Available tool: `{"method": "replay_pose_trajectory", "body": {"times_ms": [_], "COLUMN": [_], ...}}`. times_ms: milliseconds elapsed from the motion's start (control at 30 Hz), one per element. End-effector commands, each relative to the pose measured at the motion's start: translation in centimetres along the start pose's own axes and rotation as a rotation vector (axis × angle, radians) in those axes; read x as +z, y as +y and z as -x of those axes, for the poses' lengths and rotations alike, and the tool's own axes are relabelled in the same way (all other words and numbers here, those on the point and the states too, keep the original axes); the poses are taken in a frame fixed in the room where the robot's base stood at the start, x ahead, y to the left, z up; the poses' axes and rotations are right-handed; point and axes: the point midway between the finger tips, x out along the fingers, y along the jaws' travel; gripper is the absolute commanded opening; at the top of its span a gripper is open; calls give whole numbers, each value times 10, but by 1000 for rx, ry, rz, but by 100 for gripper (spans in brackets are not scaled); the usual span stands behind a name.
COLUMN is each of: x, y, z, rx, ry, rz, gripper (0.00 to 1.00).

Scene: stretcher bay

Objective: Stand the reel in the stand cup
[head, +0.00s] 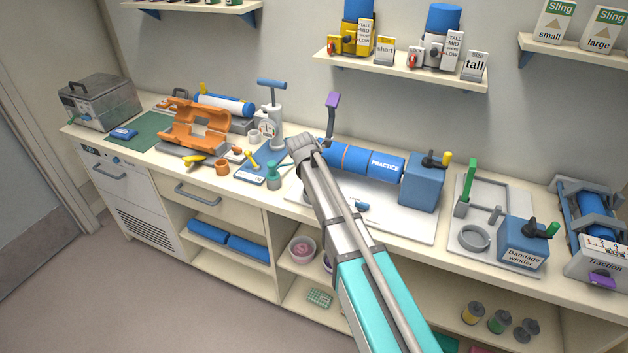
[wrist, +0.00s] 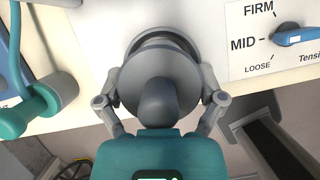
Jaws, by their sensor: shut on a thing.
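In the wrist view my gripper (wrist: 158,88) has a finger on each side of a grey round thing with a wide flange and a thick rounded hub, which looks like the reel (wrist: 142,72). The gripper is shut on it. A darker round rim shows just beyond the flange; I cannot tell whether it is the reel's far flange or a cup. The reel is near the counter's front edge. In the head view my arm hides the gripper and reel.
A teal-handled tool (head: 272,176) stands left of the gripper, also in the wrist view (wrist: 40,103). A tension dial with a blue pointer (wrist: 300,36) is at right. Blue PRACTICE cylinder (head: 380,165) lies behind. The tray at right holds a grey ring (head: 476,247).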

Motion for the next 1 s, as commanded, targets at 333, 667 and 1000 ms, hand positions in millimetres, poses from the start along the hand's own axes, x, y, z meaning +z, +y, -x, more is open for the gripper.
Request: {"method": "replay_pose_trajectory", "body": {"times_ms": [333,667,1000], "x": [-1,0,3], "y": [0,0,-1], "z": [-3,-2,13], "rx": [0,0,0], "ry": [0,0,0], "rz": [-1,-1,-1], "gripper": [100,100,100]}}
